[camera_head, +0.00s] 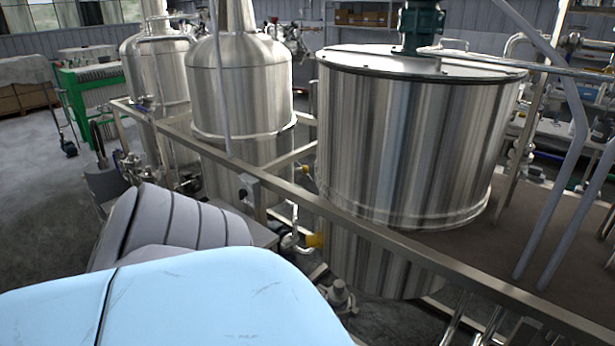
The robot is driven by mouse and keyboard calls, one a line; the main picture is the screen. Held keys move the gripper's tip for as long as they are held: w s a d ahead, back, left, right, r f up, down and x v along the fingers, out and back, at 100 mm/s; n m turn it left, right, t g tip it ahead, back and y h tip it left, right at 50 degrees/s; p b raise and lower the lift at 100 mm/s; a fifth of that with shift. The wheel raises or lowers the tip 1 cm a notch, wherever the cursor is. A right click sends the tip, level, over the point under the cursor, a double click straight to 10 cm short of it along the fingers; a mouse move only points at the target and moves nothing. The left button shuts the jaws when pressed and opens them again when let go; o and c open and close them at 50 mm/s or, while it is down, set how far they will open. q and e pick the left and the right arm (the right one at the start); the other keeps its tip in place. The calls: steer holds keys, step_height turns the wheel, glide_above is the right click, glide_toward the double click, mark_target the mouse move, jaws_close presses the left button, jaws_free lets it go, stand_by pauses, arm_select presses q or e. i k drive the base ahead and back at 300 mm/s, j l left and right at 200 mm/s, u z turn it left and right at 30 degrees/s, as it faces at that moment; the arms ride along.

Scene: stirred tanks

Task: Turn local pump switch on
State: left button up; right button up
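A small grey box (250,188) is fixed at the steel rail, left of the large tank and in front of the middle tank. It looks like a switch box; its knob and setting are too small to read. A pump with silver pipework (292,240) and a yellow part (315,240) sits low behind the rail. Neither of my grippers shows in the head view. My own body covers the lower left of the picture and hides what lies there.
A long steel rail (400,249) runs diagonally in front of the tanks. A large steel tank (400,140) stands behind it, with a middle tank (240,90) and a far tank (160,70) to the left. Slanted grey poles (560,190) stand at right. Open floor (40,200) lies left.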

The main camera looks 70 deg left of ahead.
mark_target(243, 193)
steer(key=u, duration=2.65)
steer(key=j, duration=0.35)
steer(key=i+j+z, duration=0.15)
steer(key=j, duration=0.15)
steer(key=i+j+z, duration=0.1)
steer(key=j, duration=0.25)
steer(key=i+j+z, duration=0.1)
steer(key=j, duration=0.25)
steer(key=j+z, duration=0.1)
steer(key=j, duration=0.25)
steer(key=i+j+z, duration=0.25)
steer(key=j, duration=0.5)
steer(key=i+j+z, duration=0.25)
steer(key=j, duration=0.55)
steer(key=j+z, duration=0.2)
steer(key=j, duration=0.6)
steer(key=j+z, duration=0.25)
steer(key=j, duration=0.6)
steer(key=i, duration=0.05)
